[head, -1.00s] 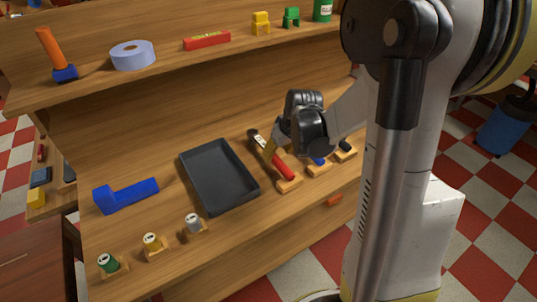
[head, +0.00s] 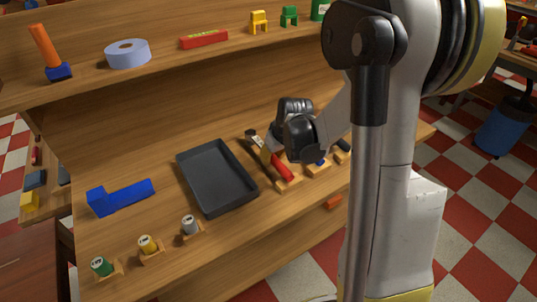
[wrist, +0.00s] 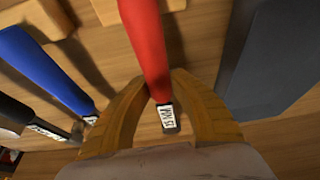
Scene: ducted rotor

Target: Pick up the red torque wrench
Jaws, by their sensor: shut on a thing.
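The red torque wrench lies on the bench shelf, its red handle (head: 283,171) at a wooden holder and its dark end (head: 251,135) toward the back. My gripper (head: 266,152) is at the wrench between the handle and the dark end, partly hidden by my wrist. In the wrist view the red wrench (wrist: 148,40) runs down between the two yellow-brown fingers of my gripper (wrist: 162,84). My gripper is shut on the wrench. I cannot tell whether the wrench is lifted.
A blue wrench (wrist: 40,68) and a black one (wrist: 28,122) lie beside it in the wrist view. A dark tray (head: 218,176) is just left of the wrench. Several small spools in wooden holders stand at the front left. An upper shelf overhangs the back.

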